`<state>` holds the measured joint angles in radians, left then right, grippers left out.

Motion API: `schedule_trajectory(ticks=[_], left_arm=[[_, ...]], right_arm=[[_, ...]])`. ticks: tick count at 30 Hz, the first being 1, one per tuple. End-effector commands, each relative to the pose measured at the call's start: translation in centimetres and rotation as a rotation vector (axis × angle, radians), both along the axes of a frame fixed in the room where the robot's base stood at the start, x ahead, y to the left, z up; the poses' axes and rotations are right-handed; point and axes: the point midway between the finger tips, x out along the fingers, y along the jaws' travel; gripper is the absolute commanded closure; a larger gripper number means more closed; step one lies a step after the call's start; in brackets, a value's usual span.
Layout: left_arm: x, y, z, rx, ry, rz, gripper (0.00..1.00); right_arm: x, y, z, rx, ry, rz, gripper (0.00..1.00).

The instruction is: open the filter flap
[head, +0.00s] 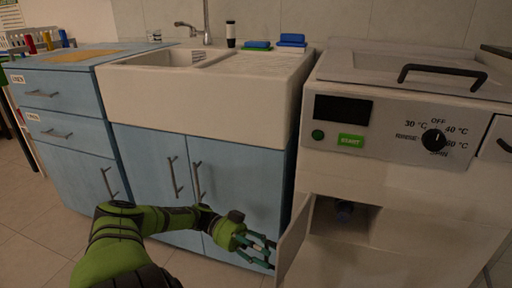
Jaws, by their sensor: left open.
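The white washing machine (400,185) stands at the right. Its filter flap (293,240) is swung outward at the lower left of the front, standing open on its left side. Behind it the recess (365,222) is exposed, with a small dark bluish filter knob (345,209) inside. My left gripper (270,254) is open and empty, just left of the flap's outer face. Its fingertips are close to the flap; I cannot tell whether they touch it. My right gripper is not in view.
Blue cabinets with metal handles (197,182) and a white sink (200,90) stand left of the machine, behind my left arm. The machine has a dial (433,140) and a lid handle (442,74). Tiled floor (35,240) is free at the lower left.

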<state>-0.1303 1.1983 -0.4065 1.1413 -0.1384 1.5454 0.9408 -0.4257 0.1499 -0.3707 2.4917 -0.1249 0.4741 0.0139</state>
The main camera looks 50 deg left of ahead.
Motion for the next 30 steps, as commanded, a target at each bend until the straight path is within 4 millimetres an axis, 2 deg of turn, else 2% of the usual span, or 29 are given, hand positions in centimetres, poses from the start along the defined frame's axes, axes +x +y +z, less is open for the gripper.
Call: schedule_trajectory(ticks=[6, 13, 18, 30], left_arm=[[-1.1, 3.2, 0.0, 0.003, -0.001, 0.005, 0.57], [-1.9, 5.6, 0.0, 0.002, -0.002, 0.003, 0.57], [-2.3, 6.2, 0.0, -0.001, 0.0, 0.001, 0.57], [-2.4, 6.3, 0.0, 0.0, 0.001, 0.0, 0.57]], right_arm=[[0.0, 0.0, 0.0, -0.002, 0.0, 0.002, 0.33], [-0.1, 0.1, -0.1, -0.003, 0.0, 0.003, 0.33], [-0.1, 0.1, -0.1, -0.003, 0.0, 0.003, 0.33], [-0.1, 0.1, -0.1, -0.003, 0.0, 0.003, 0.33]])
